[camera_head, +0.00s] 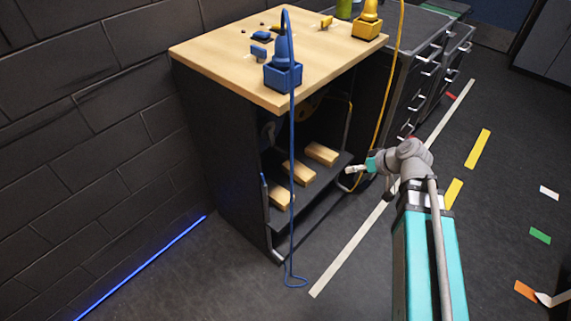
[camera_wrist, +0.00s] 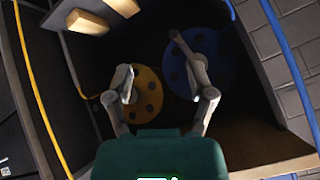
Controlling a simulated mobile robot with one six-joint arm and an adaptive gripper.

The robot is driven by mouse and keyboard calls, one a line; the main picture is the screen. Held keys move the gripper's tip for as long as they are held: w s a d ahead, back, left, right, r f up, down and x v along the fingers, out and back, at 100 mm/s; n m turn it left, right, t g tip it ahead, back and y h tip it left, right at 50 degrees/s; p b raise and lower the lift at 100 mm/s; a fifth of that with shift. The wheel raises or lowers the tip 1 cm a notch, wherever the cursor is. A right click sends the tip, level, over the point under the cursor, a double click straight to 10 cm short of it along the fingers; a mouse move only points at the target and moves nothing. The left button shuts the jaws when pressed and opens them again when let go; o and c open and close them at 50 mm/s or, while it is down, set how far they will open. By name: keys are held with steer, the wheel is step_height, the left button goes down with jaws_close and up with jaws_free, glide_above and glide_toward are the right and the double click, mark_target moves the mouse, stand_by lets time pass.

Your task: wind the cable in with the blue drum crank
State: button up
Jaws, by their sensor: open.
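The blue drum (camera_wrist: 222,62) is a disc with dark holes inside the dark cabinet, seen in the wrist view. A grey-brown crank bar (camera_wrist: 180,43) lies across its left side, its lower end partly behind my right finger. My gripper (camera_wrist: 162,82) is open and empty, its fingers spread in front of the two drums; contact with the crank cannot be told. In the head view my gripper (camera_head: 352,171) is at the right of the cabinet's open front. The blue cable (camera_head: 291,180) hangs from a blue fixture (camera_head: 283,75) on the top down to a loop on the floor.
A yellow drum (camera_wrist: 150,97) sits beside the blue one. A yellow cable (camera_head: 388,85) hangs near my gripper. Wooden blocks (camera_head: 299,172) stand on the lower shelf. A wooden top (camera_head: 215,52) covers the cabinet; a brick wall (camera_head: 90,130) is at left. The floor in front is open.

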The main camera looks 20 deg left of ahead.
steer(key=w+a+f+n+t+y+b, duration=0.4)
steer(key=a+f+y+b, duration=0.4)
steer(key=b, duration=1.7)
steer(key=w+a+f+n, duration=0.1)
steer(key=a+f, duration=0.4)
steer(key=shift+w+f, duration=0.15)
steer(key=shift+w, duration=0.05)
steer(key=shift+a, duration=0.1)
steer(key=shift+w+a, duration=0.1)
steer(key=shift+a, duration=0.05)
glide_toward(274, 147)
steer(key=w+a, duration=0.1)
steer(key=a, duration=0.1)
steer(key=w+a+f, duration=0.1)
steer(key=a, duration=0.1)
steer(key=shift+w+a+f, duration=0.1)
steer(key=shift+w, duration=0.25)
jaws_close()
